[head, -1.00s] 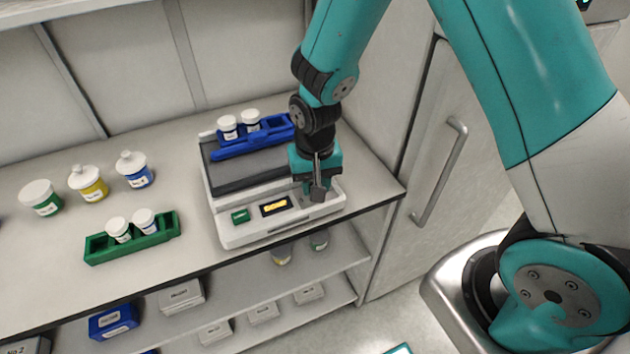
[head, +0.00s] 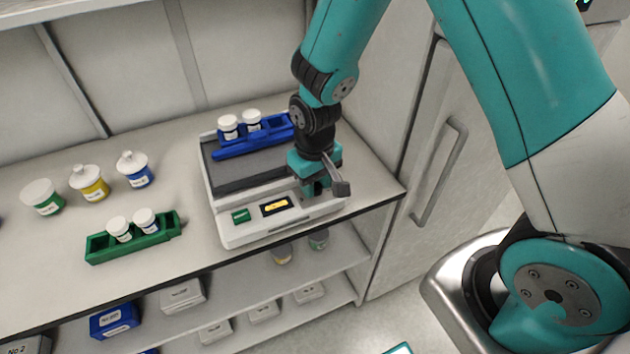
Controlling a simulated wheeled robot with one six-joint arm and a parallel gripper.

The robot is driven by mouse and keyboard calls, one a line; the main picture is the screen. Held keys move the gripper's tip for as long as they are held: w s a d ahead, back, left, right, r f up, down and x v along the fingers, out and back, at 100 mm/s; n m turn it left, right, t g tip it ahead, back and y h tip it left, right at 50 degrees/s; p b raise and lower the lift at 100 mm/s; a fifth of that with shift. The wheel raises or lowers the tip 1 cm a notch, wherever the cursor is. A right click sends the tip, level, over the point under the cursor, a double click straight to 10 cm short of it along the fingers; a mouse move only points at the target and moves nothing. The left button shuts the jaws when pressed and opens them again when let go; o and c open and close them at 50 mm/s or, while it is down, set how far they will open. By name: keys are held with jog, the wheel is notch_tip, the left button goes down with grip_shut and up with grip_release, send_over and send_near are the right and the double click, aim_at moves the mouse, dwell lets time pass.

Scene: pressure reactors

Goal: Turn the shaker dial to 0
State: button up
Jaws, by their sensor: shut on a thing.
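The shaker (head: 235,232) is a white device with a dark platform, standing near the right end of the bench. Its front panel has a green button (head: 241,216) and a small display (head: 276,206) with yellow characters too small to read. My gripper (head: 318,192) points down at the right part of this panel and is shut on the shaker dial. The dial itself is hidden behind my gripper.
A blue rack (head: 231,150) with two white-capped vials sits on the shaker platform. A green rack (head: 101,251) with two vials and several jars (head: 90,184) stand to the left. A cabinet handle (head: 441,170) is at right.

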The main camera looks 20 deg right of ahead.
jog(key=o, duration=0.9)
notch_tip(320, 180, up, 18)
jog(key=shift+f+b, duration=0.25)
jog(key=shift+b, duration=0.25)
jog(key=s+a+r+n+y, duration=0.1)
jog(key=s, duration=0.5)
jog(key=s+a+r+n+y, duration=0.1)
jog(key=s+a+r+n, duration=0.1)
jog(key=s, duration=0.4)
jog(key=s+a+r+n+y, duration=0.1)
jog(key=s+r+y, duration=0.1)
jog(key=s, duration=0.4)
jog(key=shift+s+a+n, duration=0.15)
jog(key=shift+a+n, duration=0.05)
jog(key=shift+n, duration=0.1)
